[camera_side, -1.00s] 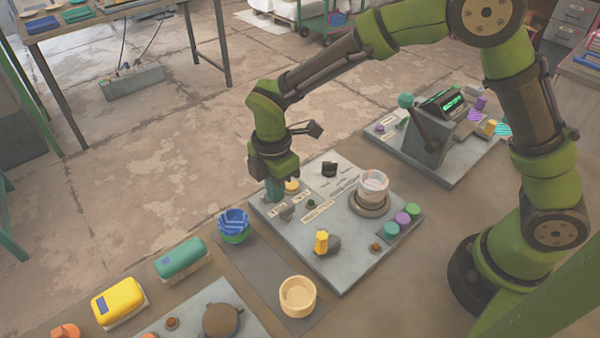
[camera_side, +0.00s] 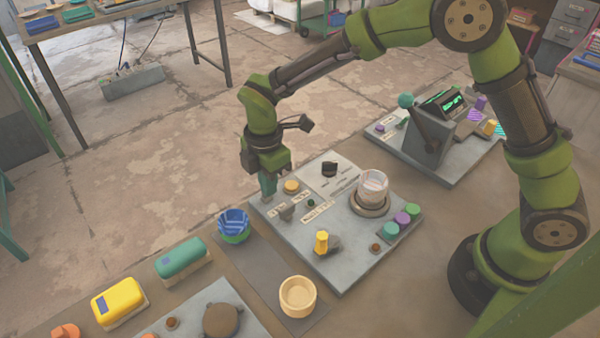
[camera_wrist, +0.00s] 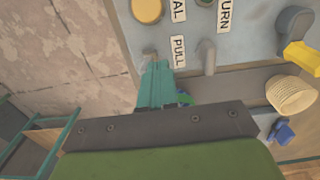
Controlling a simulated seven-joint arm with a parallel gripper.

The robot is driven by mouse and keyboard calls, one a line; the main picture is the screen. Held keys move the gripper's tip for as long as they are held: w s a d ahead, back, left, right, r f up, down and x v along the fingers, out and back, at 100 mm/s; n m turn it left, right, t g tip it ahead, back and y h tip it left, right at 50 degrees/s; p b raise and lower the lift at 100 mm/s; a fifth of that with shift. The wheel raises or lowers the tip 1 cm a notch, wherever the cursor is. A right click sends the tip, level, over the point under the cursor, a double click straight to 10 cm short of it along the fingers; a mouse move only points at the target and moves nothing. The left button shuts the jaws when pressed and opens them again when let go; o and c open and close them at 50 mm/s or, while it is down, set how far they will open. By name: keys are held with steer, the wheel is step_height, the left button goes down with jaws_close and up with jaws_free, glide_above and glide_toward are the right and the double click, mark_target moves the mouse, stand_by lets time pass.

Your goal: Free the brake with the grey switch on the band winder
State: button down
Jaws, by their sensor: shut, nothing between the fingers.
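The band winder appears to be the grey plate (camera_side: 345,262) with a clear cup on a round base, a yellow knob and several small controls. My gripper (camera_side: 267,194) is shut and empty, pointing down at the plate's left corner. In the wrist view its teal fingertips (camera_wrist: 157,66) are just beside a small grey switch (camera_wrist: 149,54), near or touching it; contact is unclear. The fingers partly hide this switch. A second grey lever (camera_wrist: 209,58) stands to its right, past the "PULL" label (camera_wrist: 178,51); it also shows in the side view (camera_side: 287,213). I cannot read a brake label.
A yellow button (camera_side: 291,187) and a black switch (camera_side: 329,169) are close to my gripper. The clear cup (camera_side: 373,187) and yellow knob (camera_side: 321,242) stand further right.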

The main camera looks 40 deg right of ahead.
mark_target(272, 205)
steer(key=shift+w, duration=0.25)
step_height(272, 205, up, 7)
steer(key=s, duration=0.1)
stand_by(0.7)
steer(key=shift+s, duration=0.1)
steer(key=s+d+r+m+t+y, duration=0.1)
steer(key=s+d+r+m+t, duration=0.2)
steer(key=s+d+r+m, duration=0.3)
steer(key=s+d+r+m+t+y, duration=0.1)
steer(key=s+d+r+m+t, duration=0.3)
steer(key=s+d+m, duration=0.7)
step_height(272, 205, up, 2)
steer(key=m, duration=0.5)
steer(key=shift+s, duration=0.3)
